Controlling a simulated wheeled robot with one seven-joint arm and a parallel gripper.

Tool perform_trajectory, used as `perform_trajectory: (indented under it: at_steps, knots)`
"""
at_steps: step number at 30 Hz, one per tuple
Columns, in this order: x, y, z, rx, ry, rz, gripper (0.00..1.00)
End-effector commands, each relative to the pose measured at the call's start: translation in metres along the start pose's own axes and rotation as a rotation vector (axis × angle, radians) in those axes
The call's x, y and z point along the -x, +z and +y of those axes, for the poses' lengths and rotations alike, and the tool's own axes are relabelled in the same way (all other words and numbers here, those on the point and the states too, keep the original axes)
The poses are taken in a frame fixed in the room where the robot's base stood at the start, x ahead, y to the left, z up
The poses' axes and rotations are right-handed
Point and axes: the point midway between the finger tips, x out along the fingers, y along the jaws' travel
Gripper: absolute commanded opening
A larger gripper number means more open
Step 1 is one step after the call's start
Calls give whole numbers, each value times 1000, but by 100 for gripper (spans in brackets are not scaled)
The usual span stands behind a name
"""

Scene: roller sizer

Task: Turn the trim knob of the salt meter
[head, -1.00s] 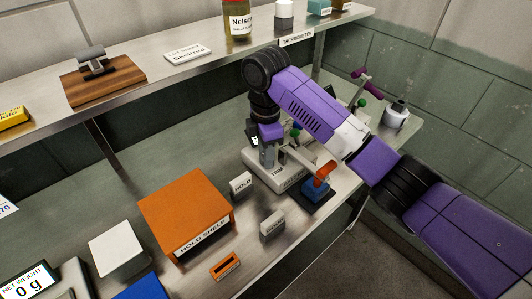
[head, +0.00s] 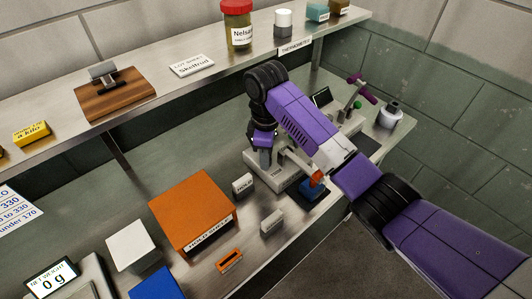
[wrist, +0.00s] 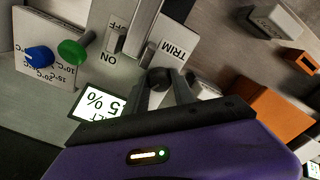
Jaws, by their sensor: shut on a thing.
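The salt meter (head: 292,178) is a pale box at the right part of the bench, partly hidden by my arm. In the wrist view its lit display (wrist: 100,105) reads 5 %, with part of its text hidden behind my gripper. The dark trim knob (wrist: 158,79) is beside the TRIM label (wrist: 173,49). My gripper (wrist: 163,84) is shut on the knob, a finger on each side. In the head view my gripper (head: 263,160) points down over the meter's left end, and the knob is hidden there.
Beside the meter are an ON plate (wrist: 108,60), a green knob (wrist: 71,51) and a blue knob (wrist: 38,56). The upper shelf (head: 190,90) runs behind.

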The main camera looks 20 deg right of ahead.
Motion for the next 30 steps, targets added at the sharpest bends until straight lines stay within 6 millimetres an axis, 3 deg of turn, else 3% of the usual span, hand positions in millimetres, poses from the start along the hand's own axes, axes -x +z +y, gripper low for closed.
perform_trajectory:
  at_steps: [4,5,7,8,20,30]
  knots:
    - [1,0,0,2,2,1,0]
    - [1,0,0,2,2,1,36]
    - [1,0,0,2,2,1,50]
    - [1,0,0,2,1,1,52]
    - [7,0,0,3,2,1,52]
    - [64,0,1,4,4,0,52]
